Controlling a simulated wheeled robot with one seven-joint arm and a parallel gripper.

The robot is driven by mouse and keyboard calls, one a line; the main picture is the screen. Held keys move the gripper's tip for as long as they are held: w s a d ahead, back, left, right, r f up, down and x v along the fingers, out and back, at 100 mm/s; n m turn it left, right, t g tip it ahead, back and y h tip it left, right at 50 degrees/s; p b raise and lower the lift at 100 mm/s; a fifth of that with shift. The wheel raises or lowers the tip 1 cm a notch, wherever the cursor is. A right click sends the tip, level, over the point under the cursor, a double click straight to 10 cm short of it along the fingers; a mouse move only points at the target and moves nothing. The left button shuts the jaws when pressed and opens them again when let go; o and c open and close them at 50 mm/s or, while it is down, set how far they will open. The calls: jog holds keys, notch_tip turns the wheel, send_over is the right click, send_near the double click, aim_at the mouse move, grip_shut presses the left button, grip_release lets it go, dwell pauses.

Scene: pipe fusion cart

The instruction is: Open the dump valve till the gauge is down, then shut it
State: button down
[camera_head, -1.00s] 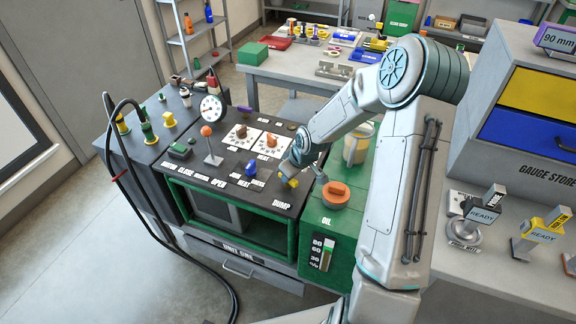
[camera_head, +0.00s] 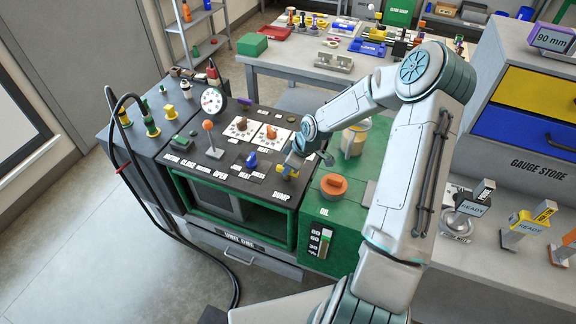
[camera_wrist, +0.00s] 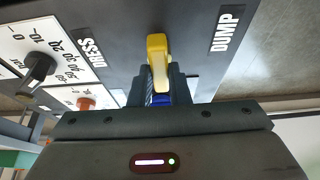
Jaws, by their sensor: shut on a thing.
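The yellow dump valve handle (camera_wrist: 158,62) stands near the DUMP label (camera_wrist: 227,29) on the dark panel. My gripper (camera_wrist: 160,90) is shut on the handle in the wrist view. In the head view my gripper (camera_head: 294,166) is at the panel's right end, and the yellow handle (camera_head: 290,174) shows just under it. The round white gauge (camera_head: 212,101) stands at the panel's back left; its dial is too small to read. The valve's lower part is hidden by the fingers.
An orange-knobbed lever (camera_head: 208,126) and a blue knob (camera_head: 250,160) stand left of my gripper. An orange cap (camera_head: 333,186) sits on the green oil tank (camera_head: 345,222) close on the right. Two white dials with knobs (camera_head: 268,133) lie behind.

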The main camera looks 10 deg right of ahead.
jog(key=shift+w+d, duration=0.1)
jog(key=c, duration=1.4)
grip_release()
jog(key=shift+o, duration=0.2)
jog(key=shift+r, duration=0.1)
jog(key=v, duration=1.3)
jog(key=shift+r, duration=0.3)
